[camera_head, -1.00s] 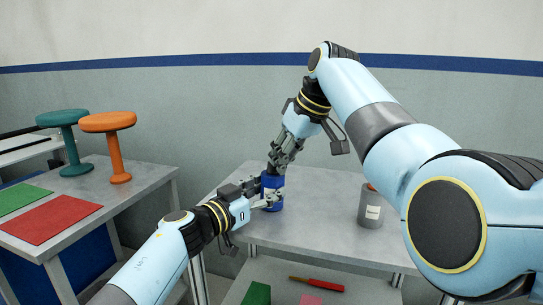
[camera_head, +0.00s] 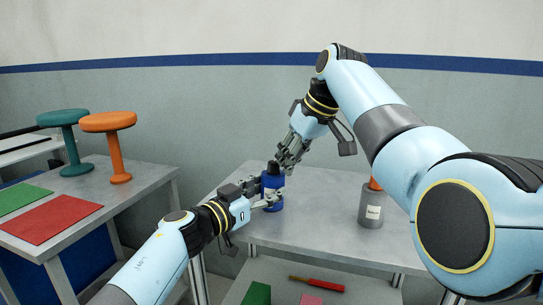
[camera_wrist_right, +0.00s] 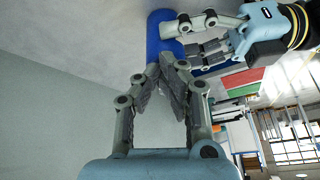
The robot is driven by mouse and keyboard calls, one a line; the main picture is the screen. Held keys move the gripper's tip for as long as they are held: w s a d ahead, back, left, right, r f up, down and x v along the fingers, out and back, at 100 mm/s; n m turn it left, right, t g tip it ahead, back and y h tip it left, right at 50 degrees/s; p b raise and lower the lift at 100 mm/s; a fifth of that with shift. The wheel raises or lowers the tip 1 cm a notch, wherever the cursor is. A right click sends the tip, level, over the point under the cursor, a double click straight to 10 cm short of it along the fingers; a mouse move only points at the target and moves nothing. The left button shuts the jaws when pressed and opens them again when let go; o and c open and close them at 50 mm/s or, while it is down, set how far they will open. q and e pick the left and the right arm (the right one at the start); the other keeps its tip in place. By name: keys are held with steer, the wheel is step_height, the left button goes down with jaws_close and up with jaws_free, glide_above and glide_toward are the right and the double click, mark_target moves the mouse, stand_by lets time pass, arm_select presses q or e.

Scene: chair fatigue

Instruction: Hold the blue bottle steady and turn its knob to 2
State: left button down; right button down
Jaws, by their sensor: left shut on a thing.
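The blue bottle (camera_head: 274,205) stands upright on the grey table. Its dark knob (camera_head: 272,167) shows on top in the head view. My left gripper (camera_head: 271,197) is shut on the bottle's body from the left side; it also shows in the right wrist view (camera_wrist_right: 205,32). My right gripper (camera_head: 281,162) is close to the knob, just right of it and slightly above, pointing down at a slant. In the right wrist view (camera_wrist_right: 174,64) its fingers converge in front of the bottle and hide the knob. I cannot tell how far they are closed, nor read the knob's setting.
A grey canister (camera_head: 371,208) with an orange top stands to the right on the same table (camera_head: 325,208). A red-handled tool (camera_head: 317,284) lies on the shelf below. Orange (camera_head: 114,145) and teal (camera_head: 70,145) stools stand on the left table. The table between bottle and canister is clear.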

arm_select(q)
steer(key=shift+s+a+f, duration=0.1)
steer(key=shift+f, duration=0.35)
arm_select(e)
step_height(320, 180, up, 6)
steer(key=shift+w+d, duration=0.15)
arm_select(q)
steer(key=c, duration=0.9)
jaws_free()
steer(key=o, duration=0.4)
steer(key=shift+w+r, duration=0.1)
steer(key=shift+w, duration=0.1)
steer(key=shift+r, duration=0.15)
arm_select(e)
steer(key=shift+w, duration=0.1)
